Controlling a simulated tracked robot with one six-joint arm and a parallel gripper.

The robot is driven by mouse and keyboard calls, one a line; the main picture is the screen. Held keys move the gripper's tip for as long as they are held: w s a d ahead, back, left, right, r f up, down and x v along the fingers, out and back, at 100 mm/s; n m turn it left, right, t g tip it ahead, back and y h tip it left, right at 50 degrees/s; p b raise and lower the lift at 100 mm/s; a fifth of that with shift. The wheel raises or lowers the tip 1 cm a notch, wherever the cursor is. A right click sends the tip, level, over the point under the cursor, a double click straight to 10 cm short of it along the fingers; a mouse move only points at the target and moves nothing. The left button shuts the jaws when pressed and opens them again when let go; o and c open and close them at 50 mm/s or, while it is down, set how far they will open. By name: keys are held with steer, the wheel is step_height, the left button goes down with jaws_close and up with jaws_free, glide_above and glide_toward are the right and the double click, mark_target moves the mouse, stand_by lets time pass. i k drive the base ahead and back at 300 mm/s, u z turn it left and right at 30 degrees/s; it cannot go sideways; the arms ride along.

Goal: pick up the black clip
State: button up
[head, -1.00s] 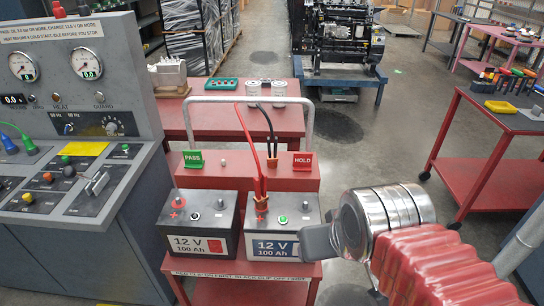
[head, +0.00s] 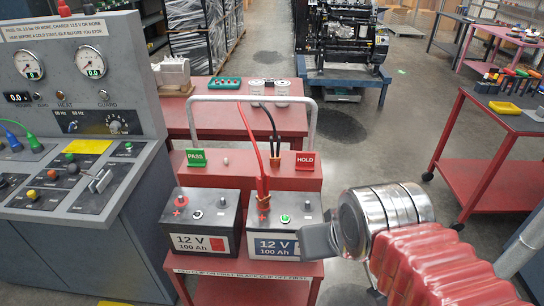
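The black clip (head: 275,158) hangs at the lower end of a black cable (head: 269,122) on the red battery trolley, just left of the red HOLD flag. It is small, and its jaws are hard to make out. A red cable (head: 248,135) beside it runs down to a red clip (head: 263,199) on the right 12 V battery (head: 283,229). My gripper (head: 318,241) is at the right, in front of that battery's right side in the picture and well below the black clip. Its fingers are seen edge-on, so I cannot tell their opening.
The left 12 V battery (head: 201,224) stands beside the right one. A grey handle bar (head: 250,98) arches over the trolley, with a green PASS flag (head: 195,158) at left. A control console (head: 75,170) stands at left. Floor shows between the trolley and the red tool cart (head: 480,180).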

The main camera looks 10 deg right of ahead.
mark_target(275, 151)
steer(key=u, duration=3.9)
steer(key=k, duration=1.2)
